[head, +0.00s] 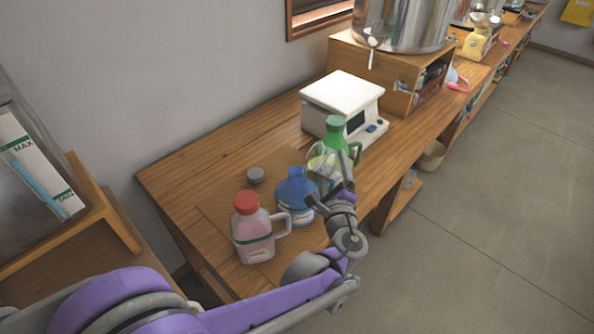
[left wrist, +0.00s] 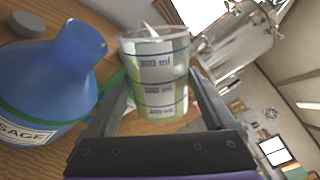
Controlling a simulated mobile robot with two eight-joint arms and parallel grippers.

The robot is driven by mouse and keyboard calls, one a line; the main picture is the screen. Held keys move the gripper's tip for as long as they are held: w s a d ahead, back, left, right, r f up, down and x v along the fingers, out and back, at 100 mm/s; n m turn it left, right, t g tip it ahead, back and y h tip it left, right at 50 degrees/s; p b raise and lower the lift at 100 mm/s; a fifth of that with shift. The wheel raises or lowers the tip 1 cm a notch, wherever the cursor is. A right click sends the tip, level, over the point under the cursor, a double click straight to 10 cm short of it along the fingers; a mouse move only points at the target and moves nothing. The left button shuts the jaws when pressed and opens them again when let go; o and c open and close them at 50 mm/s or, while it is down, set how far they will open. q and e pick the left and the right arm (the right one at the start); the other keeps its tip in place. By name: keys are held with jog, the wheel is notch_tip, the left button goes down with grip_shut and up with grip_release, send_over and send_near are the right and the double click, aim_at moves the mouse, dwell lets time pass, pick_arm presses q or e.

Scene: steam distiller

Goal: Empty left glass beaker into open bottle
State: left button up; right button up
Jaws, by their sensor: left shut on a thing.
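My left gripper (head: 332,188) is shut on a clear glass beaker (head: 322,162), which also shows in the left wrist view (left wrist: 158,72) with its "ml" marks between the two fingers. The beaker is held above the table and looks tilted toward the blue bottle. How much liquid it holds is hard to tell. The open bottle (head: 296,199) is blue with a handle and has no cap; it stands upright just left of the beaker, and its bare neck shows in the left wrist view (left wrist: 82,45). The beaker's rim is apart from the neck. My right gripper is not in view.
A red-capped bottle (head: 254,236) stands at the front left of the blue one, and a green-capped bottle (head: 334,133) stands behind the beaker. A loose grey cap (head: 256,174) lies on the wooden table (head: 185,172). A white device (head: 343,95) sits farther back.

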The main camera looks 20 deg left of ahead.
aim_at(325, 162)
pick_arm(q)
jog(key=shift+a+r+n+p, duration=0.15)
jog(key=shift+r+n+p, duration=0.7)
jog(key=shift+n, duration=0.75)
dwell(1.9)
jog(key=shift+s+a+r+n+p, duration=0.35)
jog(key=shift+a+r+n+p, duration=0.2)
jog(key=shift+n, duration=0.35)
dwell(1.1)
jog(key=shift+s+a+r+n+p, duration=0.1)
jog(key=shift+a+r+n+p, duration=0.2)
jog(key=shift+r+n+p, duration=0.35)
dwell(0.9)
jog(key=shift+f, duration=0.25)
